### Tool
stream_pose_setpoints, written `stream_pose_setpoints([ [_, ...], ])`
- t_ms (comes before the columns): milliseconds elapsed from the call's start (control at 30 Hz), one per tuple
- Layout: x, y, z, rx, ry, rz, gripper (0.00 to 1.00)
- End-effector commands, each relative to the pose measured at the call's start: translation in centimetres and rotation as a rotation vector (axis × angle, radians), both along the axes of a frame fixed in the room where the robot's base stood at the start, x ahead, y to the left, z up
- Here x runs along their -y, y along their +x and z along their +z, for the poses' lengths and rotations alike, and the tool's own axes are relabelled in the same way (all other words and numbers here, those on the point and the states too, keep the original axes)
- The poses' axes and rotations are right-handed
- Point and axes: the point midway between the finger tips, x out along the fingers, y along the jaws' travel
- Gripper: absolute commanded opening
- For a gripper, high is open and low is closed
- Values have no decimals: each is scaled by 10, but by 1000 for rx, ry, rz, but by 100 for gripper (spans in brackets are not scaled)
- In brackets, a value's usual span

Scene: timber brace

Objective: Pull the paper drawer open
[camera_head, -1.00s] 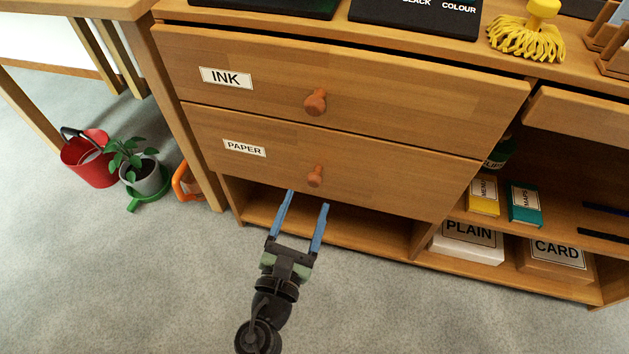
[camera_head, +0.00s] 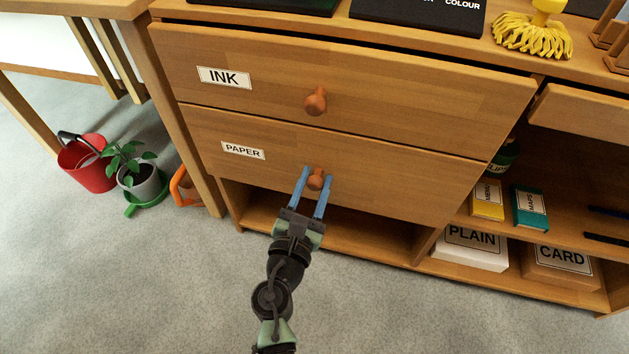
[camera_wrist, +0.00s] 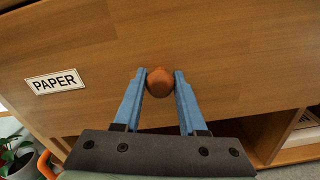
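The paper drawer (camera_head: 390,178) is the lower of two wooden drawers and bears a white PAPER label (camera_head: 243,151). It looks closed, its front roughly in line with the drawer above. Its round orange-brown knob (camera_head: 317,181) also shows in the wrist view (camera_wrist: 160,82). My gripper (camera_head: 317,175) has its two blue fingers on either side of this knob, drawn in close against it. In the wrist view the fingertips flank the knob with hardly any gap. The knob's stem is hidden behind its head.
The INK drawer (camera_head: 420,95) with its own knob (camera_head: 316,101) is directly above. An open shelf (camera_head: 350,232) lies below. PLAIN (camera_head: 470,246) and CARD (camera_head: 560,266) boxes stand at right.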

Motion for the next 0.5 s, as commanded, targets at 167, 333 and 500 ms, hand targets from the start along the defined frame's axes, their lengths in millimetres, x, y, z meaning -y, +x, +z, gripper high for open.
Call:
stream_pose_setpoints([
  [167, 0, 0, 0, 0, 0, 0, 1],
  [333, 0, 0, 0, 0, 0, 0, 0],
  [500, 0, 0, 0, 0, 0, 0, 0],
])
